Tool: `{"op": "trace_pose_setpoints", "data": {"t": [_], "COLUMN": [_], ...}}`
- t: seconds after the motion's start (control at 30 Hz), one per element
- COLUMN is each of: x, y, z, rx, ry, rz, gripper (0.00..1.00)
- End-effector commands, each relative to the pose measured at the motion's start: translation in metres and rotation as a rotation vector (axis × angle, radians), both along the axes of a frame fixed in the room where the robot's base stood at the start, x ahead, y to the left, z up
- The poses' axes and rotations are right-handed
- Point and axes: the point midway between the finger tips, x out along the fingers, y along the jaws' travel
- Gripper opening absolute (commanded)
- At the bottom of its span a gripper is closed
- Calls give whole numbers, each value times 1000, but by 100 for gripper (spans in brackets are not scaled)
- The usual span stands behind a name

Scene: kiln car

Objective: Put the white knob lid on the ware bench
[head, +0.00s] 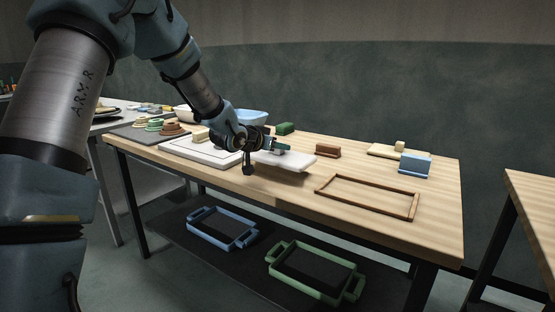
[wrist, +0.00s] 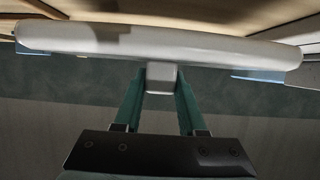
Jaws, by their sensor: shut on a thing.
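The white knob lid (head: 285,161) is a flat white slab held near the front of the wooden bench (head: 440,200). In the wrist view the lid (wrist: 200,42) spans the top of the picture, seen nearly edge on, with its square knob (wrist: 162,78) between the teal fingers. My gripper (head: 280,148) is shut on that knob; its fingers also show in the wrist view (wrist: 160,92). The lid looks a little above the bench top, but the exact gap cannot be told.
A thin brown frame (head: 320,190) lies right of the lid. A white board (head: 175,147) lies left. Blue (head: 195,231) and green (head: 297,289) handled frames lie on the lower shelf.

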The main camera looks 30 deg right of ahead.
Motion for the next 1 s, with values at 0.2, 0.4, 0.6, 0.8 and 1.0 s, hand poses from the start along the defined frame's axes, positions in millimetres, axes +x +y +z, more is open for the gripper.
{"op": "trace_pose_setpoints", "data": {"t": [0.2, 0.4, 0.6, 0.8, 1.0], "x": [0, 0, 0, 0, 0], "y": [-1, -1, -1, -1, 0], "z": [-12, -36, -37, -41, -43], "rx": [-3, -3, -5, -4, 0], "ry": [-3, -2, -6, -5, -1], "rz": [-3, -1, -1, -1, 0], "gripper": [0, 0, 0, 0, 60]}}
